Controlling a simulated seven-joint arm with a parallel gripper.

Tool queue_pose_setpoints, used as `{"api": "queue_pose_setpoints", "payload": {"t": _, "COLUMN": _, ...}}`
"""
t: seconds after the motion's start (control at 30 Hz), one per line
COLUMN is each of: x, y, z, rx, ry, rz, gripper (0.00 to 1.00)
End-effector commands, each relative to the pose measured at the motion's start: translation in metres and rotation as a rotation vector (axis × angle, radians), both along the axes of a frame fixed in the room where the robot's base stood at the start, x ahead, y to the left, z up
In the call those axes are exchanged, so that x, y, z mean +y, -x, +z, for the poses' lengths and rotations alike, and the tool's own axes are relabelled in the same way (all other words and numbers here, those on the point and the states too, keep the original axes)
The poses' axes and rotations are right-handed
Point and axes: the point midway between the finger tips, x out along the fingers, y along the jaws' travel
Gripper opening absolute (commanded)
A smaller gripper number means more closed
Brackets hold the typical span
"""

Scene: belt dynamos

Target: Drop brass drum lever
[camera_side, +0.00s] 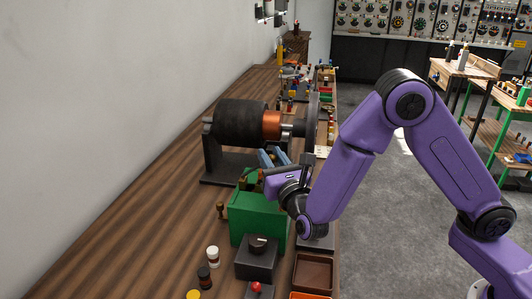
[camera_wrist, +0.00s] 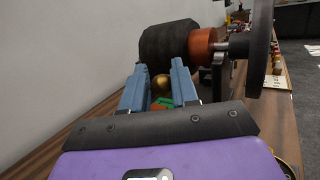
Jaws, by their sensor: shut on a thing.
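My gripper (camera_side: 272,158) has blue fingers and is above and behind the green box (camera_side: 258,218) in the side view. In the wrist view, the fingers of my gripper (camera_wrist: 160,85) stand on both sides of a round brass knob (camera_wrist: 161,81), which looks like the lever's end. The gripper is shut on it. The lever's shaft is mostly hidden by the fingers. Brass-coloured levers (camera_side: 243,183) show at the green box's top, and another brass knob (camera_side: 220,210) sticks out at its left side. Green and orange parts (camera_wrist: 163,103) show below the knob.
A dark drum machine (camera_side: 240,125) with a copper ring stands just beyond my gripper, with a large wheel (camera_wrist: 261,45) at right. A black control block (camera_side: 257,258), small bottles (camera_side: 212,256) and a brown tray (camera_side: 313,273) lie nearer. Bare bench (camera_side: 130,240) is at left.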

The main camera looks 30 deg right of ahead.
Motion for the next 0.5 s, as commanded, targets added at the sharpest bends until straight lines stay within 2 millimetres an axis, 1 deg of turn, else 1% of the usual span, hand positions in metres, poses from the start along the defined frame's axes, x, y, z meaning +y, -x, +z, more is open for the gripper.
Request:
{"api": "queue_pose_setpoints", "payload": {"t": 0.03, "x": -0.004, "y": 0.0012, "z": -0.0098, "rx": 0.026, "ry": 0.017, "rz": -0.005, "gripper": 0.0}}
{"api": "queue_pose_setpoints", "payload": {"t": 0.1, "x": -0.0052, "y": 0.0023, "z": -0.0121, "rx": 0.026, "ry": 0.018, "rz": -0.005, "gripper": 0.0}}
{"api": "queue_pose_setpoints", "payload": {"t": 0.5, "x": -0.0091, "y": 0.0041, "z": -0.0169, "rx": 0.028, "ry": 0.019, "rz": -0.009, "gripper": 0.0}}
